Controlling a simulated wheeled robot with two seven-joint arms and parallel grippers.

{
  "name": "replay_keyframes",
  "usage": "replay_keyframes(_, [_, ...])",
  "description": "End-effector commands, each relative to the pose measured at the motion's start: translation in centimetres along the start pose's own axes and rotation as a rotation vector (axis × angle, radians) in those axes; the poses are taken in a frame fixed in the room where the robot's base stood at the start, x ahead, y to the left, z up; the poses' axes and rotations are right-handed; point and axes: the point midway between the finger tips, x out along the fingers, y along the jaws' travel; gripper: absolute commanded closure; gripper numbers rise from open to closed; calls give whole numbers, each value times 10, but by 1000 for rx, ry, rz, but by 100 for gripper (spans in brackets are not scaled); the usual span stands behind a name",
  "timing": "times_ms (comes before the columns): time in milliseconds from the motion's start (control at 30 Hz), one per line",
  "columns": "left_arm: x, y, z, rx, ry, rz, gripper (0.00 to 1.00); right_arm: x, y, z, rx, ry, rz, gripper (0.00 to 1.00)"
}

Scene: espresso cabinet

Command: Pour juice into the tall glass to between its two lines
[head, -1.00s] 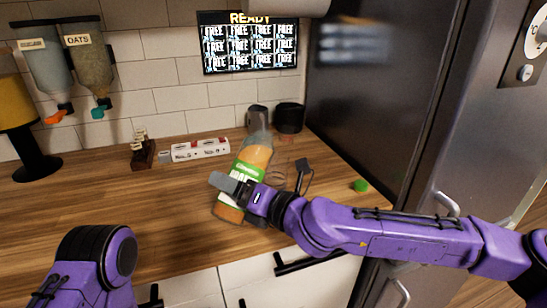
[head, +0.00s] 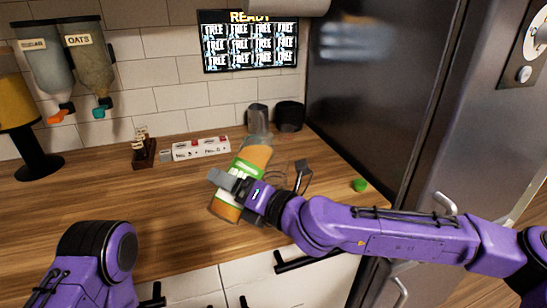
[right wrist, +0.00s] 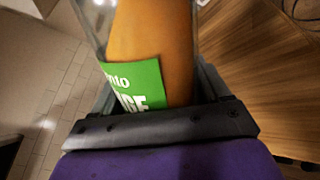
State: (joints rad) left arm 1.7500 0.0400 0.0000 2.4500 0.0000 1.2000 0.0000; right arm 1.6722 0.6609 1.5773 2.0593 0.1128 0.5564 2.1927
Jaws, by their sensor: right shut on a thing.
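My right gripper (head: 236,185) is shut on the juice bottle (head: 256,156), a clear bottle of orange juice with a green and white label. The bottle leans with its top to the right over the counter; its base is at the lower left. In the right wrist view the juice bottle (right wrist: 150,40) sits between the fingers, with its green label facing the camera. A faint clear outline just right of the bottle looks like the tall glass (head: 279,176), partly hidden by the bottle and my arm. Its lines and contents cannot be made out. My left gripper is out of view.
A green cap (head: 360,185) lies on the wooden counter (head: 150,215) at the right. A white labelled block (head: 200,148), a small dark rack (head: 143,152) and dark canisters (head: 290,116) stand at the back. A dark fridge (head: 385,100) bounds the right. The counter's left middle is clear.

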Motion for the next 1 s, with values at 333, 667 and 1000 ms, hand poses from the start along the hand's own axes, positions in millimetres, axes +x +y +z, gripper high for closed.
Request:
replay_keyframes(333, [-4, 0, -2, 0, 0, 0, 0, 0, 5, 1, 37, 2, 2, 75])
replay_keyframes(667, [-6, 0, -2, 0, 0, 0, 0, 0, 6, -1, 74, 5, 2, 75])
replay_keyframes(1000, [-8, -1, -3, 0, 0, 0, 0, -1, 8, -1, 110, 4, 1, 75])
